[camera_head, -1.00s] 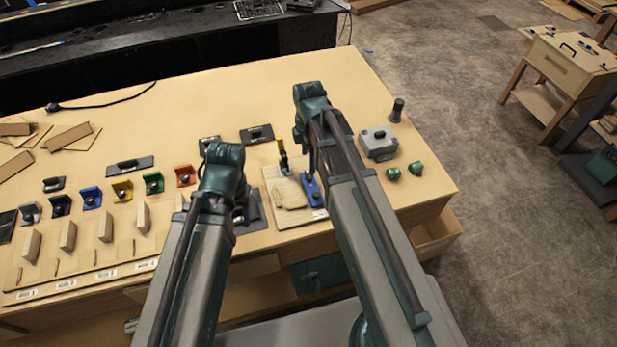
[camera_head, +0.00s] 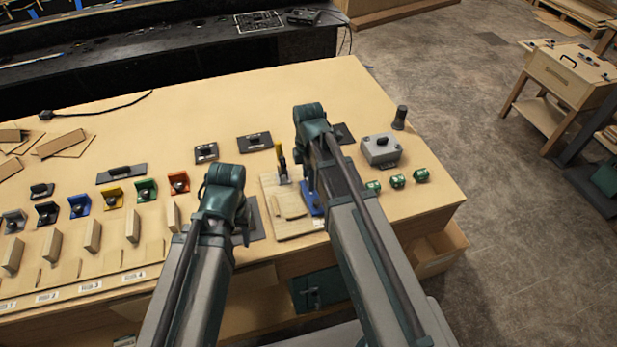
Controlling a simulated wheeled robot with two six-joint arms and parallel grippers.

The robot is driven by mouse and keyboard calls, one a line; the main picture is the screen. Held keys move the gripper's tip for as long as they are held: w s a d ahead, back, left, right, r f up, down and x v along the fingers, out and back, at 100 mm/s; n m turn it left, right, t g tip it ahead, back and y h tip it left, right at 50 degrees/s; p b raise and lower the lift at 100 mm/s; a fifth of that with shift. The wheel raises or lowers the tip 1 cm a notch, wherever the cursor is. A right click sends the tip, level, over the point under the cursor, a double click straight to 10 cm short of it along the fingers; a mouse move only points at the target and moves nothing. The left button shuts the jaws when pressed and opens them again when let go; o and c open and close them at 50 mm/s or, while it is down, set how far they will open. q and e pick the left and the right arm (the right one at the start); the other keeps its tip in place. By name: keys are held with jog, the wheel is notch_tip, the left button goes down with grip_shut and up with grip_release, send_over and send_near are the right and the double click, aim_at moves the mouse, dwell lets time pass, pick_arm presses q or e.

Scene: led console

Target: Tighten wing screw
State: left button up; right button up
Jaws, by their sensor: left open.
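A light wooden board (camera_head: 292,228) lies near the table's front edge, with a yellow-handled upright clamp (camera_head: 281,160) at its back. A blue piece (camera_head: 309,196) sits at the board's right side, partly covered by my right arm. I cannot make out a wing screw; it is too small or hidden. My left gripper (camera_head: 243,222) is left of the board, above a dark plate (camera_head: 257,217), open, with its fingers mostly hidden by its wrist. My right gripper (camera_head: 311,178) is over the blue piece; its fingers are hidden behind its arm, so contact cannot be told.
A grey box (camera_head: 381,149), a dark cylinder (camera_head: 400,117) and green knobs (camera_head: 398,181) stand to the right. Coloured brackets (camera_head: 146,190) and wooden blocks (camera_head: 132,226) line the left. Dark plates (camera_head: 254,142) lie behind the board. The table's middle back is clear.

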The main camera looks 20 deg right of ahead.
grip_shut()
jog(key=shift+m, duration=0.3)
jog(key=m, duration=0.5)
jog(key=shift+m, duration=0.3)
jog(key=m, duration=0.9)
jog(key=shift+w, duration=0.1)
jog(key=m, duration=0.3)
jog(key=shift+m, duration=0.3)
jog(key=m, duration=0.6)
jog(key=shift+m, duration=0.4)
